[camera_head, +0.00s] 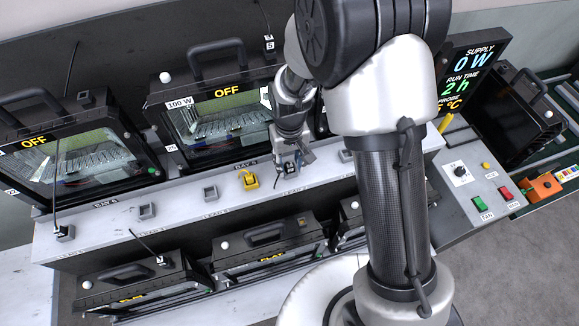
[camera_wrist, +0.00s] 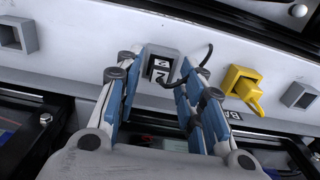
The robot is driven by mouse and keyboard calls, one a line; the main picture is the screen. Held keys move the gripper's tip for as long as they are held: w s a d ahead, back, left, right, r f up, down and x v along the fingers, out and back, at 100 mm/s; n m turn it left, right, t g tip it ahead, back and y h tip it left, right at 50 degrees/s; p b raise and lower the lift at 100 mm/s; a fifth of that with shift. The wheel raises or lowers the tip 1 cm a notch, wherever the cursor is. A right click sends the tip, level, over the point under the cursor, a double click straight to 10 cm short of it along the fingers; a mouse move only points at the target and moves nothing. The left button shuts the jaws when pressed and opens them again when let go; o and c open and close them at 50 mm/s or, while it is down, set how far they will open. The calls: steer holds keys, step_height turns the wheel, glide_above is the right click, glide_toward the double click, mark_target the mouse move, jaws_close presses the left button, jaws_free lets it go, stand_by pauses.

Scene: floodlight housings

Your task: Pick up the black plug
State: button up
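A black plug (camera_wrist: 161,70) with a white "2" label sits in a grey socket (camera_wrist: 162,53) on the pale ledge. A dark cable runs from it to the right. My gripper (camera_wrist: 157,66) is open, with one blue-padded finger on each side of the plug and gaps between pads and plug. In the head view my gripper (camera_head: 288,166) points down at the ledge, right of the yellow plug. The plug there is mostly hidden by the fingers.
Empty grey sockets (camera_head: 210,192) line the ledge. Floodlight housings (camera_head: 222,113) stand behind, others in front (camera_head: 265,250). A control panel (camera_head: 474,180) is at right.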

jaws_close()
steer(key=shift+r, duration=0.1)
